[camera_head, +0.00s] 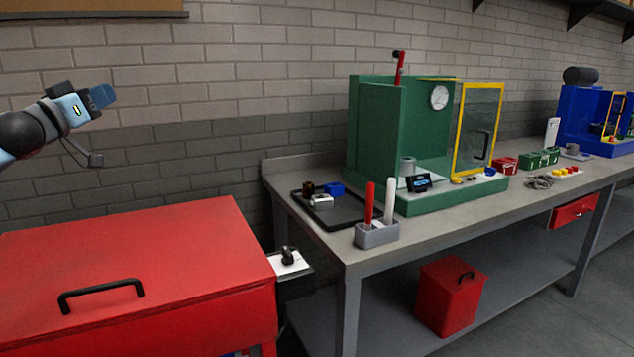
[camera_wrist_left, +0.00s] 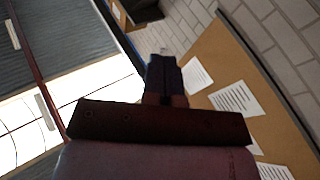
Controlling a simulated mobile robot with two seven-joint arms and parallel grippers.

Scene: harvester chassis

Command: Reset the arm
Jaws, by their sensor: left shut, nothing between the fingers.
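My left arm comes in from the left in the head view, raised in front of the brick wall. Its left gripper (camera_head: 101,97) is up in the air above the red chest, touching nothing. In the left wrist view the gripper fingers (camera_wrist_left: 165,75) lie together, dark and with nothing between them. Behind them are a cork board (camera_wrist_left: 215,60) with white papers and the brick wall. My right gripper is not in view.
A red chest (camera_head: 150,250) with a black handle stands front left. A grey workbench (camera_head: 420,228) to the right carries a green machine (camera_head: 375,130) with a yellow-framed door, a black tray and a holder with red and white sticks. A red bin (camera_head: 447,300) sits below.

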